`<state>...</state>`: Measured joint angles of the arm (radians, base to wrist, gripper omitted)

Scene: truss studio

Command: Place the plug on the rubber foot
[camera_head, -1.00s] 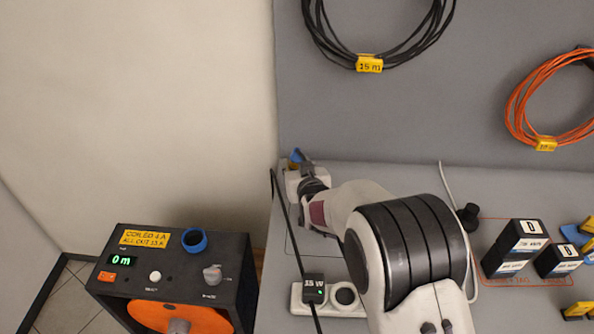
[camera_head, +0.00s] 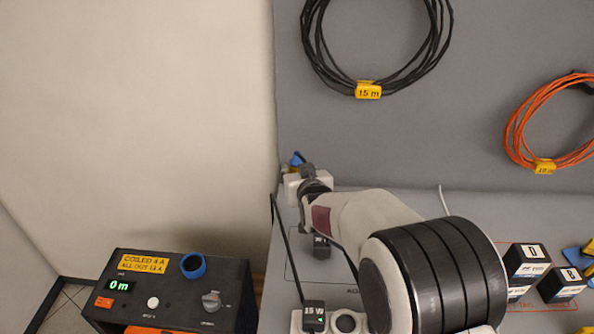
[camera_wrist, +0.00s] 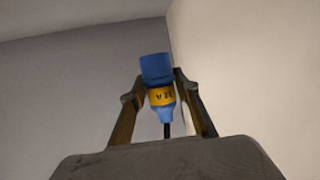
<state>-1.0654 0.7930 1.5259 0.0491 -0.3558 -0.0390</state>
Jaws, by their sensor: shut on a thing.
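The plug (camera_wrist: 156,68) is blue with a yellow labelled band, and a dark cable leaves its lower end in the wrist view. My gripper (camera_wrist: 158,92) is shut on it, one finger on each side. In the head view the blue plug (camera_head: 297,160) shows at the far end of my arm, beside my gripper (camera_head: 300,172), near the table's back left corner. The gap below it cannot be judged. I cannot make out the rubber foot for certain; my arm hides part of the table.
A black reel box (camera_head: 170,290) with a blue-ringed socket (camera_head: 194,265) stands at the lower left. A white socket strip (camera_head: 345,322) holds a black 15 W adapter (camera_head: 314,316). Black boxes (camera_head: 527,259) stand at the right. Black and orange (camera_head: 520,130) coils hang behind.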

